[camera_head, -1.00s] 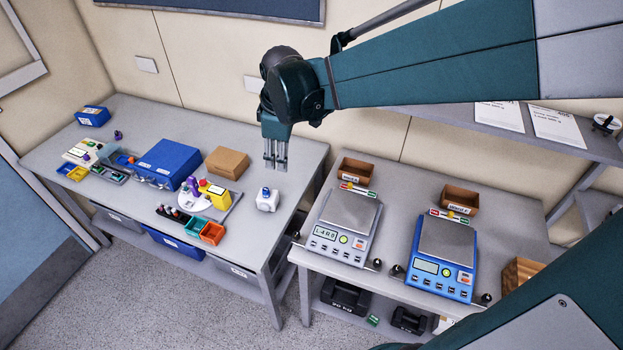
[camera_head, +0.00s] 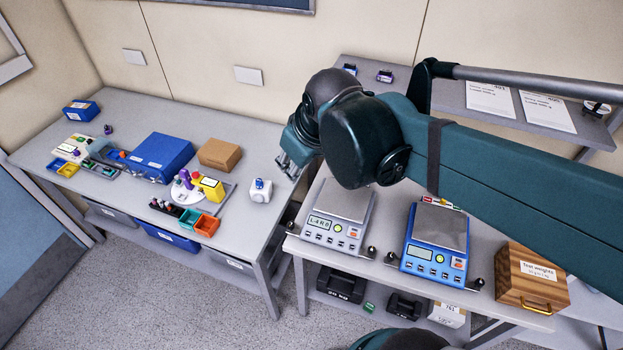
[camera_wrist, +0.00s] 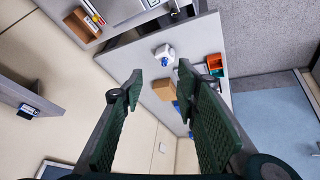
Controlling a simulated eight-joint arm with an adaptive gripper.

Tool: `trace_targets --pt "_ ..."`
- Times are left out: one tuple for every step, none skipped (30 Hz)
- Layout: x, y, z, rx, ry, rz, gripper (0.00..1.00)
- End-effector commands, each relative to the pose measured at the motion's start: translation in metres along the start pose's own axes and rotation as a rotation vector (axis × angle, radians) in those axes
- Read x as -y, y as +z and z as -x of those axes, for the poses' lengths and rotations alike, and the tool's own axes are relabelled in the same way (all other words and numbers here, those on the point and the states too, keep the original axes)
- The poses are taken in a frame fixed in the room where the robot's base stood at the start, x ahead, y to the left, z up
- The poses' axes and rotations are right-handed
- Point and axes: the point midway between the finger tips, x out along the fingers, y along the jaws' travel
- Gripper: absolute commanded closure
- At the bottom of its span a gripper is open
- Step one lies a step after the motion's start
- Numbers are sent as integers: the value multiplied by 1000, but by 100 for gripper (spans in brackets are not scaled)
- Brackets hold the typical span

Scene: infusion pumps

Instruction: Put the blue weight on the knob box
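A small white box (camera_head: 260,193) stands near the right end of the left table. A small blue piece (camera_head: 259,184) shows on it; I cannot tell whether it is the blue weight or the box's knob. In the wrist view the white box (camera_wrist: 165,50) and its blue part (camera_wrist: 165,61) lie beyond the fingertips. My gripper (camera_head: 288,166) is raised near the table's right end, up and to the right of the box in the head view. In the wrist view my gripper (camera_wrist: 160,77) is open, with nothing between its fingers. No other blue weight is clearly visible.
Near the white box are a cardboard box (camera_head: 219,154), a blue case (camera_head: 161,157), a yellow device (camera_head: 210,187) and teal and orange bins (camera_head: 205,225). On the right bench stand a grey scale (camera_head: 340,215), a blue scale (camera_head: 435,245) and a wooden weights box (camera_head: 531,277).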

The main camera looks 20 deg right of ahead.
Motion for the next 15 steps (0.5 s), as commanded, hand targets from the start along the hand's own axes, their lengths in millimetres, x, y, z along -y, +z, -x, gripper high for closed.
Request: trace_targets --pt "2 8 3 -12 5 -31 69" --pt "2 12 5 -18 7 -50 69" --pt "3 16 8 -27 10 -76 69" --pt "4 20 9 -34 12 -96 69" --pt "5 23 11 -42 15 -116 69" --pt "6 28 13 -51 17 -142 69" --pt "6 31 14 -57 19 -161 69" --pt "7 34 16 -64 20 -180 69" --pt "8 38 17 -74 22 -204 69" --pt "8 41 18 -80 24 -222 69" --pt "9 44 19 -85 25 -237 69" --pt "10 48 20 -92 26 -258 69" --pt "10 50 20 -98 27 -271 69" --pt "11 52 21 -103 27 -284 69" --pt "11 54 22 -108 28 -297 69"
